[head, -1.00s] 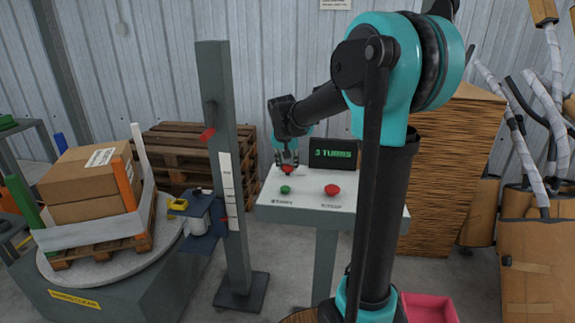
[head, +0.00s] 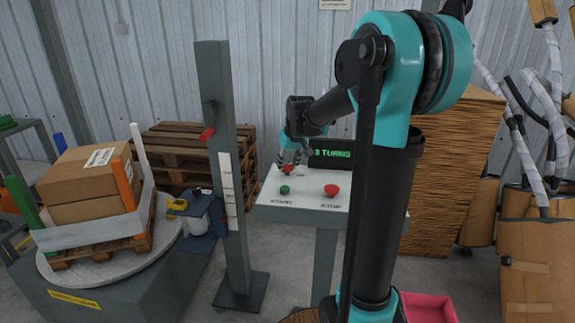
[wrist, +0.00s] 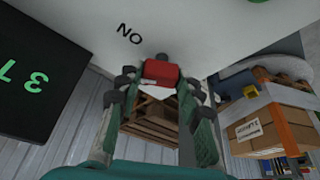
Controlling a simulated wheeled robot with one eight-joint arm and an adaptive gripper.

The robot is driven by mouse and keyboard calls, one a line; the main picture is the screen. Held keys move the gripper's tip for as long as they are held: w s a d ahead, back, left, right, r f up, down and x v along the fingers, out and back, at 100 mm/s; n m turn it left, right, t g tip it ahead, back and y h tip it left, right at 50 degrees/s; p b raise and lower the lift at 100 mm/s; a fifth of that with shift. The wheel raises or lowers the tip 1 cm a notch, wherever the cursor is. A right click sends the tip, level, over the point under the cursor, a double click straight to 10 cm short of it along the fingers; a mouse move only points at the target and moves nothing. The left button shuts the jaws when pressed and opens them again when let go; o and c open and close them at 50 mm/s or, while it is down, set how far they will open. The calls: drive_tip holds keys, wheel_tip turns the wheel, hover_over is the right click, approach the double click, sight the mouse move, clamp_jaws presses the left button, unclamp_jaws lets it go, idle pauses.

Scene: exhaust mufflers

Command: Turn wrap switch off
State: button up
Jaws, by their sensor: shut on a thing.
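The wrap switch is a small red handle (head: 288,169) at the back left of the white control panel (head: 310,205). In the wrist view the red handle (wrist: 161,72) sits between my fingers, near an upside-down "ON" label. My gripper (head: 290,160) leans over it, shut on the handle; in the wrist view the gripper (wrist: 158,84) has a finger on either side of it. Another label by the handle is partly covered, and its wording cannot be read.
A green button (head: 285,189) and a red stop button (head: 331,190) are at the panel's front. A screen (head: 330,153) reading "3 TURNS" stands behind.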

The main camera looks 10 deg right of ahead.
drive_tip(key=n+y, duration=0.1)
drive_tip(key=n, duration=0.2)
drive_tip(key=n+g+y, duration=0.1)
drive_tip(key=n, duration=0.2)
drive_tip(key=shift+w+d, duration=0.15)
drive_tip(key=shift+d, duration=0.05)
drive_tip(key=n+g, duration=0.1)
drive_tip(key=n, duration=0.1)
drive_tip(key=n+y, duration=0.1)
drive_tip(key=n, duration=0.2)
drive_tip(key=shift+w+g, duration=0.1)
drive_tip(key=shift+g, duration=0.3)
drive_tip(key=shift+n, duration=0.5)
drive_tip(key=o, duration=1.2)
drive_tip(key=shift+c, duration=0.2)
drive_tip(key=v, duration=1.2)
drive_tip(key=shift+d, duration=0.2)
